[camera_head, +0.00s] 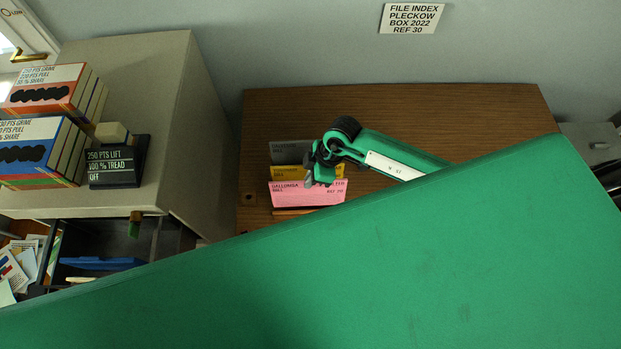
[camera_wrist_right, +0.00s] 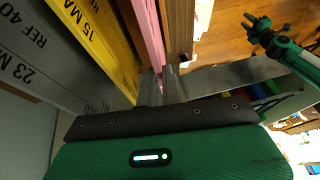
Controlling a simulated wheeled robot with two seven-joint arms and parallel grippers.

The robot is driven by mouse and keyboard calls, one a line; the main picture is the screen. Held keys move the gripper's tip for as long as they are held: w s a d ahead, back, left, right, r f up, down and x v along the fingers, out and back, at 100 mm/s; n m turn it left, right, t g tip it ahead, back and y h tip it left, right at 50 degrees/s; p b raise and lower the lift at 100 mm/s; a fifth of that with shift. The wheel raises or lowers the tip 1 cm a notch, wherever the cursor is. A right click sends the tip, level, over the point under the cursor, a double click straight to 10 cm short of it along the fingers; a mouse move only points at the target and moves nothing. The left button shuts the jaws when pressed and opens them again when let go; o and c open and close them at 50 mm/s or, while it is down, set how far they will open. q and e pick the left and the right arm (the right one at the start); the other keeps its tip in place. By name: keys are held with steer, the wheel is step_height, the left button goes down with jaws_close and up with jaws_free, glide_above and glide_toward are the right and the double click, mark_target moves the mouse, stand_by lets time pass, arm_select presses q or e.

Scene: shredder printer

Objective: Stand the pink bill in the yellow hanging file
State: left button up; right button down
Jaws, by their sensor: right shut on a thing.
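The pink bill (camera_head: 307,195) stands upright in front of a yellow card (camera_head: 285,173) and a grey card (camera_head: 288,152) on the wooden surface. In the right wrist view, the pink bill (camera_wrist_right: 150,32) runs down to the fingertips (camera_wrist_right: 162,88), beside the yellow card (camera_wrist_right: 98,38). Small coloured strips (camera_wrist_right: 268,90) show in a grey drawer-like space in the right wrist view; I cannot tell which is the yellow hanging file. My left gripper (camera_wrist_right: 258,28) shows small there; its jaws are unclear.
A large green surface covers the lower head view. A grey cabinet (camera_head: 125,75) at left bears several boxes (camera_head: 40,95) and a black sign (camera_head: 112,165). Below is an open dark drawer with a blue item (camera_head: 100,263). The wooden top (camera_head: 430,110) is clear behind my right arm.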

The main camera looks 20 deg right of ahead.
steer(key=shift+r, duration=3.2)
steer(key=shift+f, duration=0.1)
